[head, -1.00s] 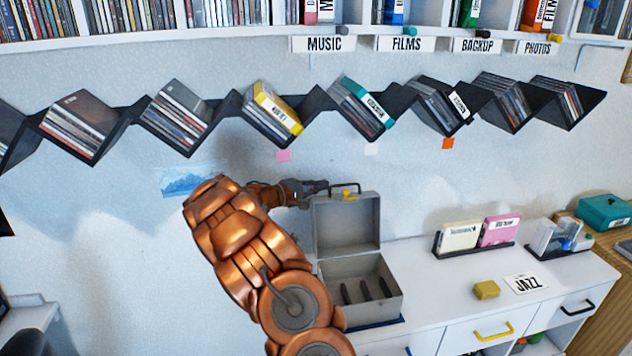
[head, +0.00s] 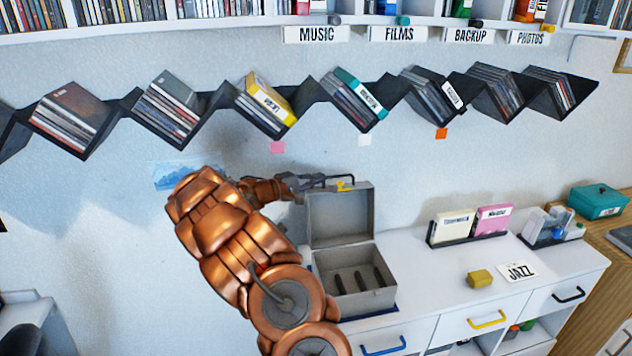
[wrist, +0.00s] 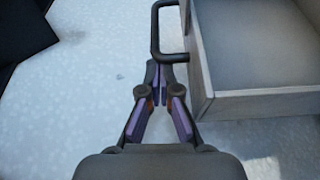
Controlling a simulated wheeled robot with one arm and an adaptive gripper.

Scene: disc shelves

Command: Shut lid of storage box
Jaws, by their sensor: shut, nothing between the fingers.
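The grey storage box (head: 384,300) stands on the white cabinet top. Its lid (head: 338,222) is open and upright at the back of the box. The lid has a dark handle (head: 352,179) and a yellow latch (head: 345,186) at its top edge. My gripper (head: 320,182) is at the left end of the handle. In the wrist view my gripper (wrist: 159,66) is shut and empty, its tips close to the handle (wrist: 156,28), beside the lid (wrist: 196,62). Whether the tips touch the handle I cannot tell.
Dark zigzag disc shelves (head: 215,103) run along the wall above my arm. Right of the box are a yellow block (head: 480,278), a JAZZ card (head: 517,271) and a disc holder (head: 468,238). Cabinet top between box and block is clear.

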